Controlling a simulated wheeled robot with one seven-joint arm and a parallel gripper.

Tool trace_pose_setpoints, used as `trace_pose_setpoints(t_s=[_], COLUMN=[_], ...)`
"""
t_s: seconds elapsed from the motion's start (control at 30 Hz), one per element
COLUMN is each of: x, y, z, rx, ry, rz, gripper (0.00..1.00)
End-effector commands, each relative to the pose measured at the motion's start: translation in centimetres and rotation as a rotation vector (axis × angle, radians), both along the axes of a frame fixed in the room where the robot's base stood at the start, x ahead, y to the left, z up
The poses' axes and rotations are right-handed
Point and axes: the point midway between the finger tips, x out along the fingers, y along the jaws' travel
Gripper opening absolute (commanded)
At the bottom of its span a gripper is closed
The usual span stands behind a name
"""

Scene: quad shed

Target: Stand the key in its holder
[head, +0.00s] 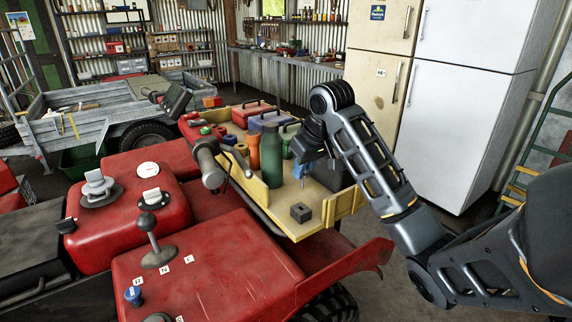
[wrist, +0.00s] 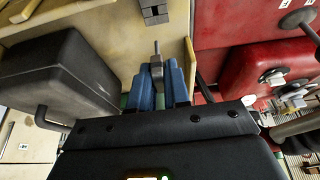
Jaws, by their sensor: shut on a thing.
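My gripper (head: 303,168) is over the yellow cargo bed of the red quad, pointing down. In the wrist view its blue fingers (wrist: 159,88) are shut on the key (wrist: 157,66), a small grey metal piece with a thin shaft sticking out past the fingertips. The holder (head: 301,212) is a small dark grey block with an opening in its top, sitting on the bed near its front edge. It also shows at the top edge of the wrist view (wrist: 155,10), partly cut off. The key is apart from the holder.
A green bottle (head: 271,155), an orange flask (head: 253,152) and toolboxes (head: 256,112) stand behind and left of my gripper. A dark box (wrist: 62,80) is close beside it in the wrist view. The bed around the holder is clear; a low yellow side wall (head: 343,204) is at right.

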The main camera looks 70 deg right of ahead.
Motion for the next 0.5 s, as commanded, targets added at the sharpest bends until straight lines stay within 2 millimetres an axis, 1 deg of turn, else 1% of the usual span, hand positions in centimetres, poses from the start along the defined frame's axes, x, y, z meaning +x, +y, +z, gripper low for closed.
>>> trace_pose_setpoints(t_s=[0.27, 0.5], x=[0.0, -0.1], y=[0.0, 0.0], z=[-1.1, -3.2], rx=[0.000, 0.001], ry=[0.000, 0.001], rz=[0.000, -0.001], gripper=[0.00, 0.00])
